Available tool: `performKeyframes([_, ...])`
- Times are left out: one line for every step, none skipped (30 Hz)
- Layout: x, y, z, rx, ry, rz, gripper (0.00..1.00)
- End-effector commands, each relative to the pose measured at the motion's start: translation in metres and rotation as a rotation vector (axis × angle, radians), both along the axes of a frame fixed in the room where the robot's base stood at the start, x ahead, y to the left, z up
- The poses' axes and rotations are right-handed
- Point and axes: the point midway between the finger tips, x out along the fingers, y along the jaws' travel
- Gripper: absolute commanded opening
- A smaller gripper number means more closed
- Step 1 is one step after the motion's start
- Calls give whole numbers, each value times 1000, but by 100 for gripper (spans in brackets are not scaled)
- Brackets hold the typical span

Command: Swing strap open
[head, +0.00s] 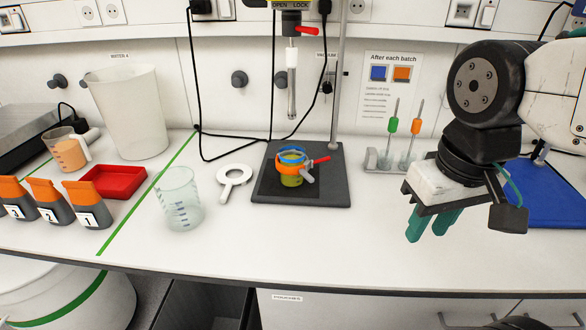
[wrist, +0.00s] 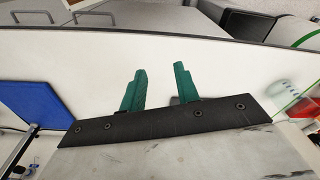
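A small yellow-green jar (head: 291,181) stands on the dark base plate (head: 330,188) of the stirrer stand. An orange and blue band (head: 290,160), which looks like the strap, goes around its upper part. A red lever (head: 321,159) points right from it, and a grey knob or fitting (head: 307,177) sits on its right side. I cannot tell whether the strap is fastened. My gripper (head: 428,228) is to the right of the plate, above the bench's front part, apart from the jar. Its green fingers are spread and empty, as the wrist view (wrist: 157,75) also shows.
A stirrer shaft (head: 292,85) hangs above the jar, with a stand rod behind. A rack with green and orange tools (head: 384,160) stands between plate and arm. A blue mat (head: 545,193) lies at right.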

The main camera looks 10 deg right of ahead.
Motion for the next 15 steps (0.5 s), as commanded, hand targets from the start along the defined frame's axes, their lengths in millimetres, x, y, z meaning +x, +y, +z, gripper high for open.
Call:
performKeyframes([0, 0, 0, 0, 0, 0, 29])
performKeyframes([0, 0, 0, 0, 0, 0, 20])
performKeyframes([0, -1, 0, 1, 1, -5, 9])
performKeyframes([1, -2, -2, 0, 8, -10, 1])
performKeyframes([1, -3, -3, 1, 19, -15, 0])
performKeyframes([3, -4, -7, 1, 38, -23, 0])
performKeyframes([6, -6, -9, 1, 54, -32, 0])
performKeyframes([9, -8, -10, 3, 69, -43, 0])
performKeyframes([17, -9, -11, 14, 92, -60, 0])
performKeyframes([24, -9, -11, 27, 107, -75, 0])
performKeyframes([32, -10, -11, 41, 121, -87, 0])
performKeyframes([46, -10, -11, 67, 138, -94, 0])
performKeyframes([56, -11, -11, 88, 149, -97, 0])
performKeyframes([67, -11, -11, 110, 155, -94, 0])
performKeyframes([83, -12, -11, 141, 162, -87, 0])
